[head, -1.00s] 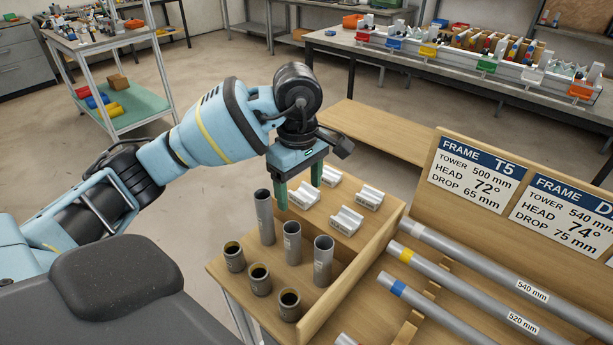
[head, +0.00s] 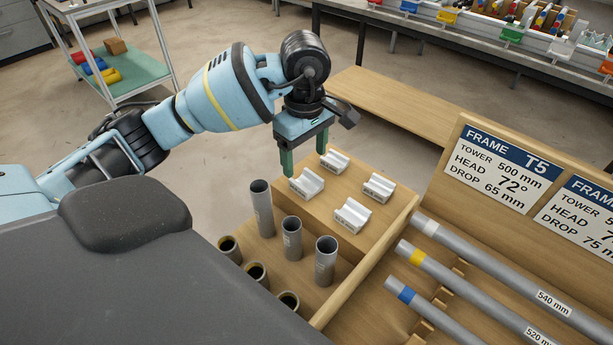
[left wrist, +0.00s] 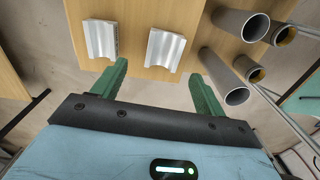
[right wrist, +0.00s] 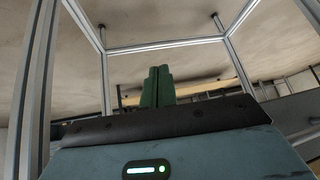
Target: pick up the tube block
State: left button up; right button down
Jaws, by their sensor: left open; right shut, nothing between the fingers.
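Several pale grey tube blocks with a rounded groove stand on the raised wooden step: a near-left one (head: 306,183), a back one (head: 333,161), a right one (head: 378,187) and a front one (head: 351,215). I cannot tell which one the task means. My left gripper (head: 305,160) is open and empty, just behind the near-left and back blocks. In the left wrist view, one block (left wrist: 167,50) shows ahead between the open fingers and another (left wrist: 100,40) at the left finger. My right gripper (right wrist: 158,82) is shut and empty, away from the blocks and outside the head view.
Upright grey tubes (head: 262,208) and shorter dark-rimmed ones stand left of the step. A wooden divider (head: 375,260) separates them from long banded tubes (head: 470,255) on the right. A sign board (head: 500,170) stands behind these. Metal frame posts (right wrist: 105,75) surround my right gripper.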

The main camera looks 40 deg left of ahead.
aim_at(306, 185)
pick_arm(q)
jog(key=shift+s+d+f+p, duration=0.15)
jog(key=shift+d+f, duration=0.05)
jog(key=shift+f, duration=1.15)
jog(key=shift+s+d+f+p, duration=0.1)
jog(key=shift+d+f+p, duration=0.05)
jog(key=shift+f, duration=1.15)
jog(key=c, duration=1.1)
